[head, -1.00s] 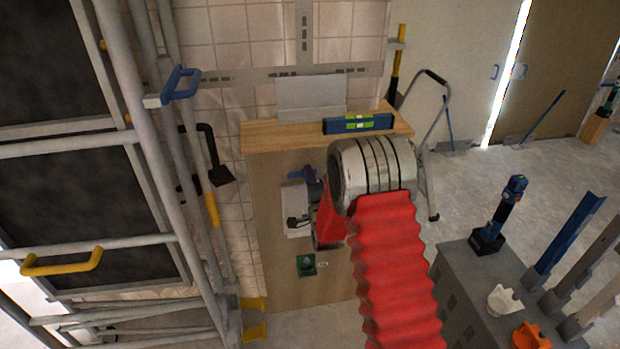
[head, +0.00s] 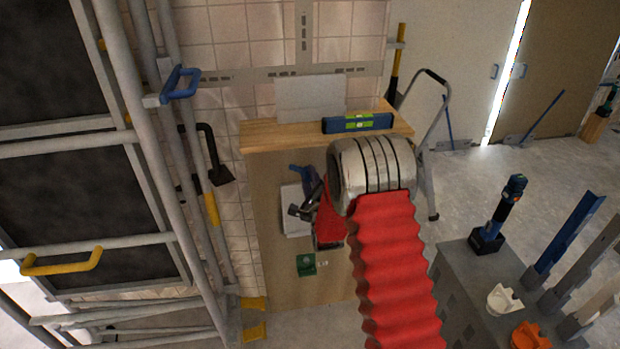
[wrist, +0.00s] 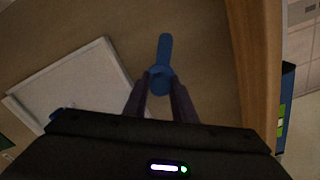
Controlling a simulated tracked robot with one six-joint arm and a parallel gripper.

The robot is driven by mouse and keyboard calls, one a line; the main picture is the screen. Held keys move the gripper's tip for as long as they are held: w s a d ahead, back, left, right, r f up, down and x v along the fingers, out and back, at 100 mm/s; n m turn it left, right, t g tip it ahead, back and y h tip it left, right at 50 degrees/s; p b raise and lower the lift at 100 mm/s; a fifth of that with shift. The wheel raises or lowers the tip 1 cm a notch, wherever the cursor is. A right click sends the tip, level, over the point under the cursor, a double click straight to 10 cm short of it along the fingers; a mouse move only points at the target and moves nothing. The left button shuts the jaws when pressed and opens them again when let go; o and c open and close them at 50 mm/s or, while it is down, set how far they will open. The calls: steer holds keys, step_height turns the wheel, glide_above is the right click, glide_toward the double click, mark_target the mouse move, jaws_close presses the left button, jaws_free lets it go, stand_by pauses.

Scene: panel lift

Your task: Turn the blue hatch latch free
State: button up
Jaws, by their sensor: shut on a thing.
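The blue hatch latch (head: 297,168) is on the wooden board, above a white hatch panel (head: 290,222), and is partly hidden by my arm in the head view. In the wrist view the latch (wrist: 164,62) has a round hub with one lever arm pointing up the picture. My gripper (wrist: 161,80) is shut on the latch at its hub, one dark finger on each side. The white hatch panel (wrist: 75,85) lies to the left of the latch there. In the head view my gripper (head: 306,178) is small and partly covered by my red-sleeved arm.
A wooden shelf (head: 270,132) juts out above the latch, carrying a blue level (head: 357,123) and a grey plate (head: 310,98). A green box (head: 306,264) sits lower on the board. Scaffold rails (head: 150,150) stand at left; a grey bench (head: 470,290) stands at right.

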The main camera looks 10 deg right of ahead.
steer(key=shift+s+d+f, duration=0.1)
steer(key=shift+d+f, duration=0.1)
steer(key=shift+f, duration=0.1)
steer(key=o, duration=1)
steer(key=shift+a+r, duration=0.15)
steer(key=shift+o, duration=0.2)
steer(key=s, duration=1.3)
steer(key=shift+s, duration=0.3)
